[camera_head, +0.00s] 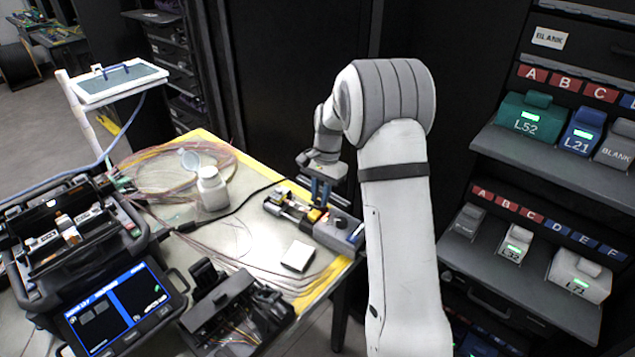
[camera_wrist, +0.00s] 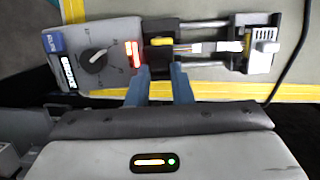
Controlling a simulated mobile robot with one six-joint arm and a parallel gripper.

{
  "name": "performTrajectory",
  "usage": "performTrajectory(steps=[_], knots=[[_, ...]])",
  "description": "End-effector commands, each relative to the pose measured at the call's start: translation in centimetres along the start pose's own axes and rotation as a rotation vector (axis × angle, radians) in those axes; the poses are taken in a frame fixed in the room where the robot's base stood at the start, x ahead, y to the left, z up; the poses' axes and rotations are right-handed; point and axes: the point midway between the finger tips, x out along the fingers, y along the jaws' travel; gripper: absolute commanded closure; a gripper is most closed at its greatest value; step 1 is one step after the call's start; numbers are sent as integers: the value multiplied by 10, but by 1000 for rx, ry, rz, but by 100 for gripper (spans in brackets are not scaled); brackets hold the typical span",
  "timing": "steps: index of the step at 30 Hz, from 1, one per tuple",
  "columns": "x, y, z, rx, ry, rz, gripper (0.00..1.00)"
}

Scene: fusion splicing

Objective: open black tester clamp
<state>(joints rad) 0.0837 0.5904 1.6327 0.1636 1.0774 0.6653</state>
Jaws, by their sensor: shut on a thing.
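The tester (camera_wrist: 95,55) lies on the table, with a grey body, a dial, a lit red display and two metal rails to the right. In the head view the tester (camera_head: 340,232) is near the table's right edge. The black tester clamp (camera_wrist: 160,54), with a yellow mark, sits beside the red display at the rails' left end. My gripper (camera_wrist: 160,68) has its two blue fingers on either side of the black clamp, shut on it. In the head view my gripper (camera_head: 320,192) is above the tester. Whether the clamp's lid is lifted I cannot tell.
A white end block (camera_wrist: 262,50) stands at the rails' right end. A splicer (camera_head: 75,245) stands at left. Shelves (camera_head: 560,160) are at right.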

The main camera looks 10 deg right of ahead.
Motion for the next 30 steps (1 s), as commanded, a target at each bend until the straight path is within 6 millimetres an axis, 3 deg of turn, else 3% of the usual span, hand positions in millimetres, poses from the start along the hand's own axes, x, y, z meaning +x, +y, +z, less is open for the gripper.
performTrajectory(steps=[1,15,30], knots=[[-8,0,-3,4,-41,0,100],[-7,0,-18,1,-320,-1,100],[-5,0,-21,1,-370,0,100]])
